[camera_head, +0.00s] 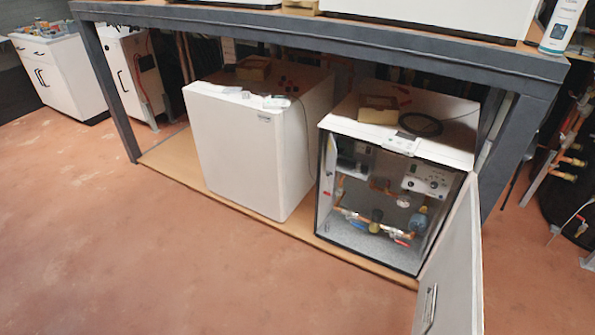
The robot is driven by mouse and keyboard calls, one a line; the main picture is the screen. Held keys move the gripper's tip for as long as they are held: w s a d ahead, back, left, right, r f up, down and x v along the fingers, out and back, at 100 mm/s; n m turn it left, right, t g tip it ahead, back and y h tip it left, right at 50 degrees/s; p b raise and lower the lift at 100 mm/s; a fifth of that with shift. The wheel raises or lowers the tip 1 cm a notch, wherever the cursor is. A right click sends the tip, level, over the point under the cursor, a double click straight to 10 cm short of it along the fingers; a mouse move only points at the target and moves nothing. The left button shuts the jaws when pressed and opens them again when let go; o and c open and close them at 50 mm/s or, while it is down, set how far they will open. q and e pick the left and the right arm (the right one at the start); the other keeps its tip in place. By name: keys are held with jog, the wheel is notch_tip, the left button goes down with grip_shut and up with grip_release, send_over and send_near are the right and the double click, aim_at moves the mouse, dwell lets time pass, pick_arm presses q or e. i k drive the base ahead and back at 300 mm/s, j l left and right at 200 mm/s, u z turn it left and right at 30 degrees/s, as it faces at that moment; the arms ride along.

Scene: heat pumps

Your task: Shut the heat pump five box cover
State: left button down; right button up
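A white heat pump box (402,130) stands on the low wooden shelf at the right, under the grey metal frame. Its front is open and shows pipes, valves and a control panel (427,180) inside. Its white cover (456,262) is swung wide open on the right side and reaches toward the camera. No number label is readable on the box. Neither of my grippers is in view.
A second white box (240,145) with a closed front stands to the left on the same shelf (165,165). A grey frame leg (107,85) stands further left. White cabinets (62,75) stand at the far left. Pipes (565,160) are at the right. The reddish floor (200,265) in front is clear.

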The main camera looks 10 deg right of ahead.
aim_at(331, 155)
jog(key=i+j+z, duration=0.25)
jog(key=z, duration=0.15)
jog(key=i+j+z, duration=0.35)
jog(key=k+j, duration=0.05)
jog(key=k, duration=0.05)
